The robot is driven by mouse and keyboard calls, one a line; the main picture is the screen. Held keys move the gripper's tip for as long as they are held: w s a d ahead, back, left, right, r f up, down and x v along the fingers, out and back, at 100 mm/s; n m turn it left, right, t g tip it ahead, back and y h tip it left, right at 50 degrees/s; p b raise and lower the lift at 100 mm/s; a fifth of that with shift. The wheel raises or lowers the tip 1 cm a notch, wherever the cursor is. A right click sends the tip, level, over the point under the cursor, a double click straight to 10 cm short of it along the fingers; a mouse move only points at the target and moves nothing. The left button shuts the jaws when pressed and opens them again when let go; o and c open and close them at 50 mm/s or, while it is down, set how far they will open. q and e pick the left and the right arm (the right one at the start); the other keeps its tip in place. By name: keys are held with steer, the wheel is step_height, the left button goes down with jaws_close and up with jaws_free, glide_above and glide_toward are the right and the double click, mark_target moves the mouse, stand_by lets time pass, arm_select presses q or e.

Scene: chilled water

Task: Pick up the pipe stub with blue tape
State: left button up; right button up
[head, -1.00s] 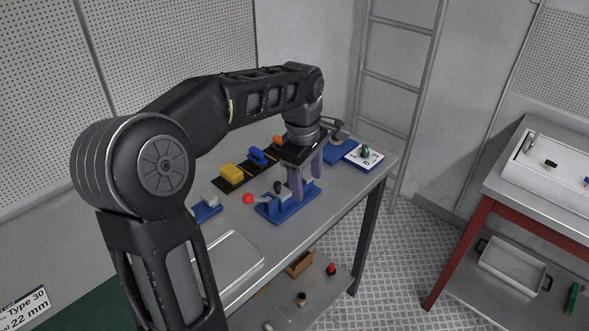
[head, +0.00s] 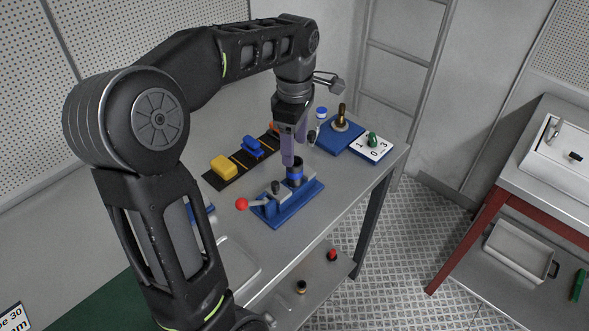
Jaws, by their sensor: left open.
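The pipe stub (head: 295,174), a short dark cylinder with a blue band, stands upright at the far end of a blue clamp fixture (head: 290,205) on the grey bench. The fixture has a lever with a red ball (head: 242,204). My left gripper (head: 296,154) is open and points down just above the stub. One finger overlaps the stub's upper edge in the picture; I cannot tell whether they touch. The other finger is partly hidden. My right gripper is not in view.
Behind the fixture, a black strip (head: 237,167) carries a yellow block (head: 224,166) and a blue block (head: 251,147). A blue plate (head: 341,135) with a brass piece and a numbered board (head: 372,147) with a green knob sit at the far right end. The bench front is mostly clear.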

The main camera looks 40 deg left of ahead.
mark_target(295, 172)
arm_select(q)
steer(key=shift+f, duration=0.85)
steer(key=shift+f, duration=0.1)
steer(key=f, duration=0.2)
steer(key=f+p, duration=0.1)
steer(key=f, duration=0.2)
steer(key=shift+s+d, duration=0.15)
steer(key=shift+s, duration=0.05)
steer(key=shift+c, duration=0.5)
jaws_close()
